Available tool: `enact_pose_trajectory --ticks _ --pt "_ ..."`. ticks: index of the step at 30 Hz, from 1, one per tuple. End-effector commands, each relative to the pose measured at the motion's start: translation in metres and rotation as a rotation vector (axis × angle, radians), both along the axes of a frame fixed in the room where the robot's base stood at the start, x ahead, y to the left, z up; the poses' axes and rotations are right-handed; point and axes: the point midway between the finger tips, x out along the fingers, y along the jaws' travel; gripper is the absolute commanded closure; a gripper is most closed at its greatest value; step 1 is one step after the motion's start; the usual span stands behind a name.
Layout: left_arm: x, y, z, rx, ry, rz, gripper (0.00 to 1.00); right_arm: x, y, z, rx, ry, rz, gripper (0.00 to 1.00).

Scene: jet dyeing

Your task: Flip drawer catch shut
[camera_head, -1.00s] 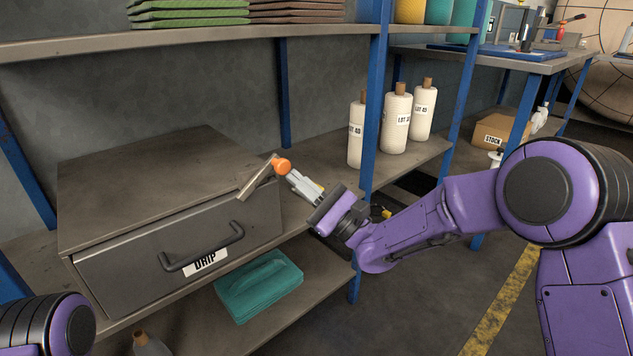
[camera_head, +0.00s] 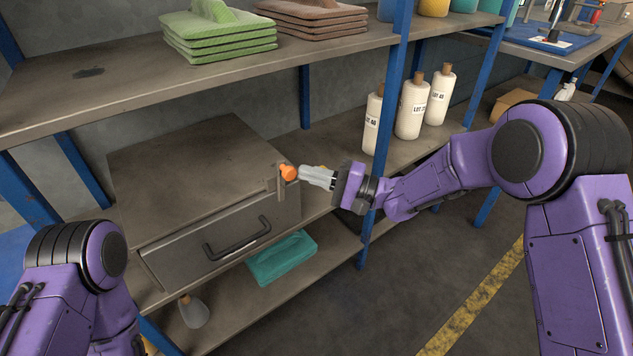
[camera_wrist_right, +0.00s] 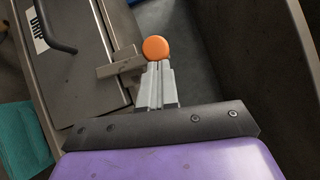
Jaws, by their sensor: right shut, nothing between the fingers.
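The grey metal drawer (camera_head: 215,245) with a dark bar handle (camera_head: 237,245) sits in a cabinet on the shelf and looks closed. The catch (camera_head: 280,182) is a flat metal bar with an orange knob (camera_head: 289,173) at the cabinet's right front edge. In the wrist view the catch bar (camera_wrist_right: 122,66) lies at the drawer's edge beside the knob (camera_wrist_right: 155,47). My right gripper (camera_head: 304,174) is shut and empty, its tips at the orange knob; contact is hard to tell. It also shows in the right wrist view (camera_wrist_right: 157,68). My left gripper is out of view.
A teal folded cloth (camera_head: 282,258) lies on the lower shelf. White bottles (camera_head: 411,106) stand right of the cabinet, behind a blue post (camera_head: 393,95). Green stacked pads (camera_head: 218,40) lie on the upper shelf. Open floor (camera_head: 420,270) lies at the right front.

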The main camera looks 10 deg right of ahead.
Motion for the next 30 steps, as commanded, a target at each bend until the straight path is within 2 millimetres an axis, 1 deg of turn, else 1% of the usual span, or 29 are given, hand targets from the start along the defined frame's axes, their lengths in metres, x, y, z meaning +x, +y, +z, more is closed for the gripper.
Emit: enact_pose_trajectory --ticks 1,6,11,24,27,29,30 --pt "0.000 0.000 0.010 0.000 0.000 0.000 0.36 -0.001 0.002 0.006 -0.017 -0.009 0.001 1.00" --pt "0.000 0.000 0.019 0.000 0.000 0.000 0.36 -0.002 0.003 0.006 -0.062 -0.035 0.001 1.00" --pt "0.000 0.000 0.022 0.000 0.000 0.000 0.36 -0.002 0.004 0.005 -0.082 -0.046 0.000 1.00" --pt "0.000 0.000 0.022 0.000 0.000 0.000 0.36 -0.002 0.005 0.004 -0.086 -0.048 0.000 1.00" --pt "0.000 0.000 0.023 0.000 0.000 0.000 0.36 -0.001 0.001 0.003 -0.087 -0.048 0.000 1.00" --pt "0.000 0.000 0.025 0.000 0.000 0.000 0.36 0.001 -0.005 0.003 -0.086 -0.047 -0.001 1.00" --pt "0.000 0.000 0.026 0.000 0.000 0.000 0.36 0.003 -0.012 0.003 -0.085 -0.047 -0.003 1.00"
